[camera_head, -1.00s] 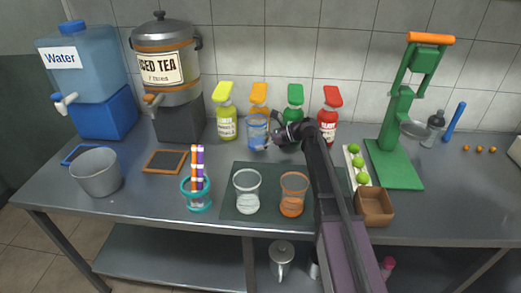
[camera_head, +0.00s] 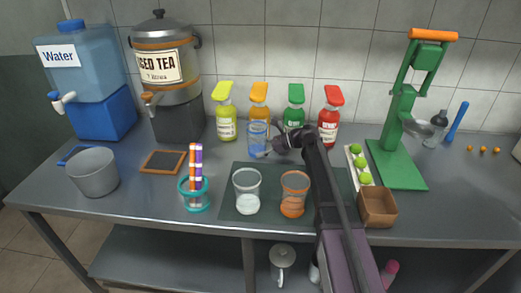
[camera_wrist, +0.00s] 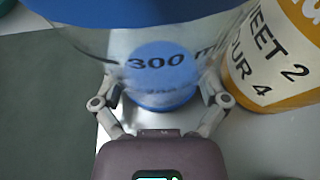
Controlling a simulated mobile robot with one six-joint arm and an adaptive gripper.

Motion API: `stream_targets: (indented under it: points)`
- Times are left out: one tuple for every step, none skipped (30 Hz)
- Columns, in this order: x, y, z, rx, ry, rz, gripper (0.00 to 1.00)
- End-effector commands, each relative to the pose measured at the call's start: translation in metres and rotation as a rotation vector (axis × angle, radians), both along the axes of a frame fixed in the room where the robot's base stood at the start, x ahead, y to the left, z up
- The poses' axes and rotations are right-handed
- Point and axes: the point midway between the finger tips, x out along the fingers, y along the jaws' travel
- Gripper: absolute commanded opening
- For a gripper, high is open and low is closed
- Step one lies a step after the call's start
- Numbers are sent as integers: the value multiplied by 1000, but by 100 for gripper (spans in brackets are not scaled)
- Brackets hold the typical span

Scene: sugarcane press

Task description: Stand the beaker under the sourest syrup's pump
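The beaker (camera_head: 258,137) is clear with blue tint and stands upright in front of the orange syrup bottle (camera_head: 260,98). In the wrist view the beaker (camera_wrist: 165,60) reads "300 ml". My gripper (camera_head: 272,147) comes from the right, and its fingers (camera_wrist: 160,100) flank the beaker closely on both sides; the fingertips are hidden. I cannot tell whether the beaker touches the counter. The orange bottle's label (camera_wrist: 280,45) shows "SWEET 2" and "SOUR 4", partly cut off. A yellow-green bottle (camera_head: 225,115), a green one (camera_head: 294,112) and a red one (camera_head: 329,120) stand alongside; their scores are unreadable.
A lime tray (camera_head: 352,162), brown box (camera_head: 377,208) and green press (camera_head: 395,165) stand right.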

Motion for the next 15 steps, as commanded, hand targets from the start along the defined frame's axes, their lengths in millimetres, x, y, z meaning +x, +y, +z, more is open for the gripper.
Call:
stream_targets:
  points:
    - [0,0,0,0,0,0,100]
    - [0,0,0,0,0,0,100]
    - [0,0,0,0,0,0,100]
    - [0,0,0,0,0,0,100]
    - [0,0,0,0,0,0,100]
    - [0,0,0,0,0,0,100]
    - [0,0,0,0,0,0,100]
    - [0,0,0,0,0,0,100]
    - [0,0,0,0,0,0,100]
    - [0,0,0,0,0,0,100]
    - [0,0,1,0,0,0,100]
    - [0,0,1,0,0,0,100]
    - [0,0,1,0,0,0,100]
    - [0,0,2,0,0,0,100]
    - [0,0,3,0,0,0,100]
